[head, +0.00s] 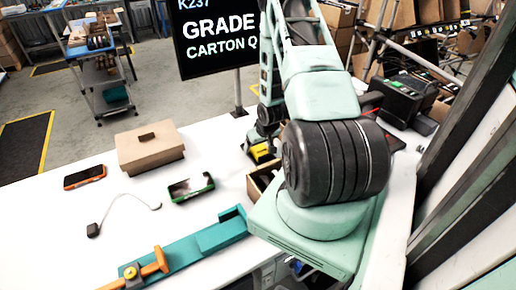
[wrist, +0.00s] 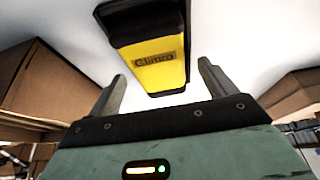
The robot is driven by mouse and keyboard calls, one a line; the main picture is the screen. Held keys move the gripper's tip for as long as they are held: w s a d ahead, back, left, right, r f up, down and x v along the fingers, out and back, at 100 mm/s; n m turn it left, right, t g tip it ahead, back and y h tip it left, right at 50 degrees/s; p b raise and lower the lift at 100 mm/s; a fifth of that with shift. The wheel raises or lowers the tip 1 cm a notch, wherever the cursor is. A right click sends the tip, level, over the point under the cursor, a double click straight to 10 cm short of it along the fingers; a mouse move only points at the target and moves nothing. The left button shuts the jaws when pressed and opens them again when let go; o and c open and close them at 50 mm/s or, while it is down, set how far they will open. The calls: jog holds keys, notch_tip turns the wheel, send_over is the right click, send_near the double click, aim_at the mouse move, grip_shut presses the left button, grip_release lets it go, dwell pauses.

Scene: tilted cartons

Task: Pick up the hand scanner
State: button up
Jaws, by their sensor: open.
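A yellow and black block-shaped device with lettering on its face, which I take to be the hand scanner (wrist: 160,62), lies ahead of my gripper (wrist: 161,72) in the wrist view. My gripper is open, with one finger on each side of the scanner's near end and white gaps between. Nothing is held. I cannot tell how far above the scanner the fingers are. In the head view the yellow scanner (head: 262,153) shows on the white table below my arm, partly hidden by it. The fingers are hard to make out there.
A closed brown carton (head: 150,147) stands left of the scanner, and an open box (head: 258,182) is just in front of it. An orange-edged phone (head: 84,177), a green-edged device (head: 190,187), a cable (head: 130,199) and a teal-and-orange tool (head: 190,250) lie leftward. A sign (head: 215,35) stands behind.

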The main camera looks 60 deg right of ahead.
jog(key=shift+f, duration=0.1)
jog(key=shift+c, duration=0.3)
jog(key=c, duration=0.9)
